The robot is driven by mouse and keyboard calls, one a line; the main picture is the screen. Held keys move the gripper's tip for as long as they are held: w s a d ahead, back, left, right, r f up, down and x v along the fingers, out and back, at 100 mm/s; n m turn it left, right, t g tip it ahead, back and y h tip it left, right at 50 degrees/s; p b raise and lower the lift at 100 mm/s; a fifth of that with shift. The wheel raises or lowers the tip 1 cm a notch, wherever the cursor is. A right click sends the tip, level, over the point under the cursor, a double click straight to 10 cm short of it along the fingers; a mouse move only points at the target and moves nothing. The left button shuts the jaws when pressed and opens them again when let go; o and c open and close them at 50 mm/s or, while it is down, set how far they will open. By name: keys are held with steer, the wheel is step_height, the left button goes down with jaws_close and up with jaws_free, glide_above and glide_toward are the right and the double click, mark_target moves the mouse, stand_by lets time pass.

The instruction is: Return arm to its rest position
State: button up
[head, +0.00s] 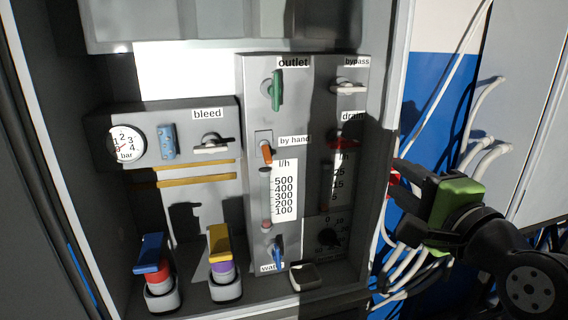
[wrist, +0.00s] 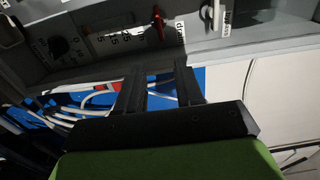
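My gripper (head: 398,192), with a green body and black fingers, is at the right of the head view, outside the cabinet's right edge and in front of hanging cables. In the wrist view my gripper (wrist: 158,72) has its two fingers apart with nothing held between them. The cabinet panel (head: 250,190) carries a green outlet handle (head: 277,90), a white bypass handle (head: 350,87) and a red drain handle (head: 343,143). The drain handle also shows beyond the fingertips in the wrist view (wrist: 158,22). No rest position is marked in view.
The cabinet's right door edge (head: 397,80) stands close to my fingers. White cables (head: 405,265) hang beside and below my gripper, with a red part (head: 393,183) near the fingertips. Blue and yellow levers (head: 150,252) (head: 220,242) and an open-topped tray (head: 304,277) are at the cabinet's bottom.

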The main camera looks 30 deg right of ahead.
steer(key=w+a+f+n+g+y+b, duration=0.1)
steer(key=w+a+f+n+g+y, duration=0.2)
steer(key=a+f+n, duration=0.45)
steer(key=w+a+f+n+g+y+b, duration=0.1)
steer(key=w+a+f+n+g+y, duration=0.15)
steer(key=a+f+n, duration=0.45)
steer(key=s+a+f+n+g, duration=0.6)
steer(key=s+a+f+n, duration=0.1)
steer(key=f, duration=0.4)
steer(key=shift+s+a, duration=0.85)
steer(key=shift+s, duration=0.25)
steer(key=shift+h, duration=0.25)
steer(key=shift+c, duration=0.3)
